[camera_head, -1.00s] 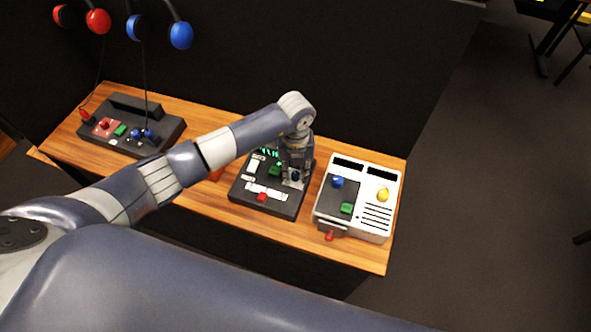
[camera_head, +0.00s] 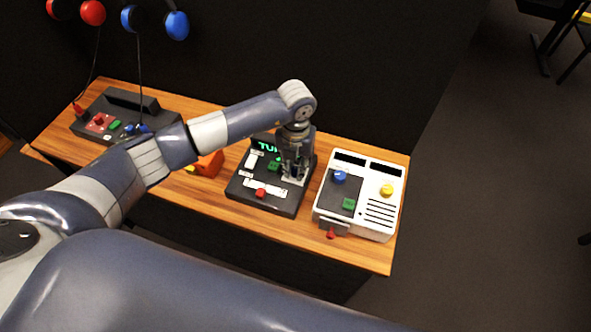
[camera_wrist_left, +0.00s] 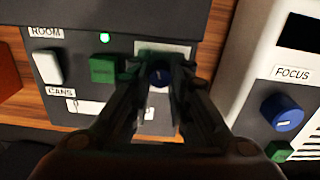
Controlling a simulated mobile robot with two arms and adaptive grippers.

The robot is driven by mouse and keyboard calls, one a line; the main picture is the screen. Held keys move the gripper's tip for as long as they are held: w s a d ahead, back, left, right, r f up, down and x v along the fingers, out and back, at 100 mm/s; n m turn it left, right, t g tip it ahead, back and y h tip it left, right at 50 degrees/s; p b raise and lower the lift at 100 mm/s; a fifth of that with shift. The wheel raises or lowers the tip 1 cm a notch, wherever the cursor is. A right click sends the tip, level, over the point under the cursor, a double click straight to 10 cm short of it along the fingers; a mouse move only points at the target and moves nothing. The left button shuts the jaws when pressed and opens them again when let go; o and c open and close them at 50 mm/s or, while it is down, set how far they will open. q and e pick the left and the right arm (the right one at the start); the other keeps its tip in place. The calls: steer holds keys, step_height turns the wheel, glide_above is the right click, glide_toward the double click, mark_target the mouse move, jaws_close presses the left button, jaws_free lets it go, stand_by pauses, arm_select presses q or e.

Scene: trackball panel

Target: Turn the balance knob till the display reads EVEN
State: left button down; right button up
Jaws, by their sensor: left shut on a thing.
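A dark blue knob (camera_wrist_left: 159,73) with a pale pointer mark sits on the middle black panel (camera_head: 236,190). In the left wrist view the mark points roughly up. My left gripper (camera_head: 294,179) reaches down to it from above and is shut on the knob, a finger on each side. In the head view the gripper hides the knob. My right gripper is not in view.
The panel also has a green button (camera_wrist_left: 103,69), a white switch (camera_wrist_left: 47,67), a slider and a red knob (camera_head: 260,193). A white box (camera_head: 375,225) with a blue FOCUS knob (camera_wrist_left: 282,112) stands close on the right. An orange object (camera_head: 208,163) lies to the left.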

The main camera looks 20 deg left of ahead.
mark_target(296, 169)
arm_select(q)
steer(key=shift+w+m+b, duration=0.1)
steer(key=shift+m+b, duration=0.95)
steer(key=shift+m, duration=0.25)
steer(key=shift+r, duration=0.1)
steer(key=c, duration=1.5)
jaws_free()
steer(key=shift+o, duration=0.2)
step_height(296, 169, up, 12)
